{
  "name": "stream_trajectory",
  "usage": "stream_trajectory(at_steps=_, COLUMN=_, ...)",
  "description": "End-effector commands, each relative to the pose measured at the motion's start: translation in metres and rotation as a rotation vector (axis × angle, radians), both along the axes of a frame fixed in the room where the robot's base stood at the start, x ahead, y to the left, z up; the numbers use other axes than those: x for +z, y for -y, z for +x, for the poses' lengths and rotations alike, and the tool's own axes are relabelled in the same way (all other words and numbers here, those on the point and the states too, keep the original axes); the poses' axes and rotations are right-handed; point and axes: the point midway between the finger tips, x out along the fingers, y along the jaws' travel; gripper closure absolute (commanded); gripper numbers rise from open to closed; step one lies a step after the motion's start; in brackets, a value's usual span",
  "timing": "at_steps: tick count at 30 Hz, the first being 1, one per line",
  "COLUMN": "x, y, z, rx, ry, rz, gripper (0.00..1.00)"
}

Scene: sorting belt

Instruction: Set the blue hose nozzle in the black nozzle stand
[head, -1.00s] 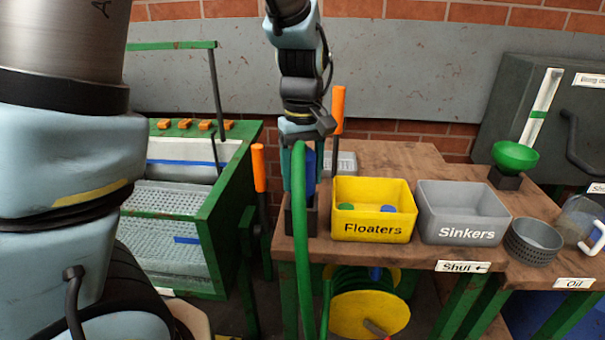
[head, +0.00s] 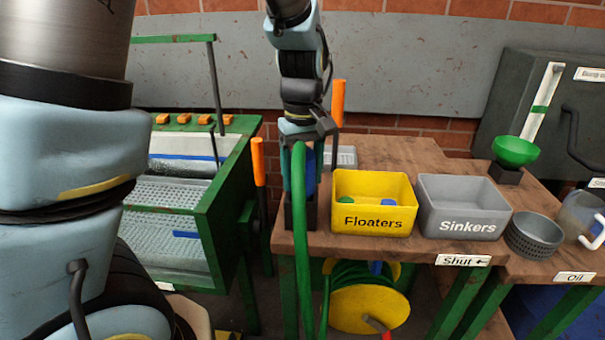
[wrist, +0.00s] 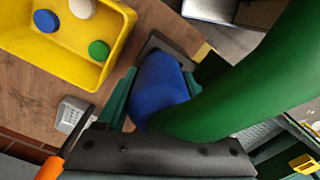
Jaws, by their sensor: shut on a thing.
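The blue hose nozzle (wrist: 160,88) is held between the fingers of my gripper (head: 300,180), with the green hose (head: 301,250) arching from it and hanging over the table's front edge. The black nozzle stand (head: 311,212) is at the table's left front corner, directly below the gripper. In the wrist view the nozzle's front end is at the stand (wrist: 167,50). The nozzle's lower end is hidden, so I cannot tell how deep it sits in the stand. My gripper is shut on the nozzle.
Just right of the stand is the yellow Floaters bin (head: 373,222) holding a few discs, then the grey Sinkers bin (head: 461,225). A small grey labelled block (head: 346,157) lies behind. A green-framed washing machine (head: 205,225) stands left. A yellow hose reel (head: 368,308) is below the table.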

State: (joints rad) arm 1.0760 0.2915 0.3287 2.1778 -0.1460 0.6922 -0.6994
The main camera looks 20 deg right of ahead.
Motion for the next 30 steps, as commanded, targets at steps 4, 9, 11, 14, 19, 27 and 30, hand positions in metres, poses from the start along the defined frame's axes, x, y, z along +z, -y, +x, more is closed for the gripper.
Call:
stream_trajectory(at_steps=4, x=-0.003, y=0.0, z=0.0, rx=0.0, ry=0.0, rz=0.0, gripper=0.78)
stream_trajectory(at_steps=9, x=-0.005, y=0.0, z=0.0, rx=0.0, ry=0.0, rz=0.0, gripper=0.78)
stream_trajectory(at_steps=11, x=-0.006, y=0.0, z=0.0, rx=0.0, ry=0.0, rz=0.0, gripper=0.78)
stream_trajectory(at_steps=14, x=-0.007, y=0.0, z=0.0, rx=0.0, ry=0.0, rz=0.0, gripper=0.78)
stream_trajectory(at_steps=19, x=-0.01, y=0.0, z=0.0, rx=0.0, ry=0.0, rz=0.0, gripper=0.78)
stream_trajectory(at_steps=27, x=-0.011, y=0.0, z=0.0, rx=0.0, ry=0.0, rz=0.0, gripper=0.78)
stream_trajectory(at_steps=30, x=-0.011, y=0.0, z=0.0, rx=0.0, ry=0.0, rz=0.0, gripper=0.2)
